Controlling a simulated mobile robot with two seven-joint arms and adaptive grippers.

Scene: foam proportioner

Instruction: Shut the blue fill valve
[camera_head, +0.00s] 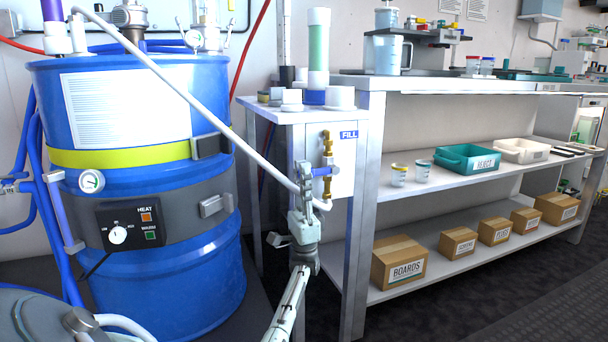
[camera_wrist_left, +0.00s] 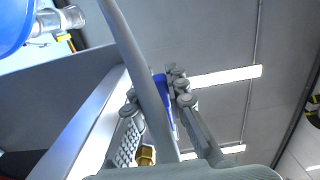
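The blue fill valve handle (camera_head: 324,171) sticks out to the left of a vertical brass valve body (camera_head: 328,150), below a blue FILL label (camera_head: 349,134) on a white panel. My left gripper (camera_head: 302,172) is upright just left of the handle, fingertips close to it. In the left wrist view, the blue handle (camera_wrist_left: 160,84) shows between the two fingers of my left gripper (camera_wrist_left: 155,95), partly hidden by a pale hose. The fingers stand apart; I cannot tell whether either touches the handle. A bit of brass (camera_wrist_left: 146,154) shows lower down. My right gripper is not in view.
A pale hose (camera_head: 215,116) runs from the blue drum (camera_head: 170,280) down past my left gripper. A metal table leg (camera_head: 361,240) stands right of the valve. Shelves with boxes (camera_head: 399,261) and a teal tray (camera_head: 466,161) lie further right.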

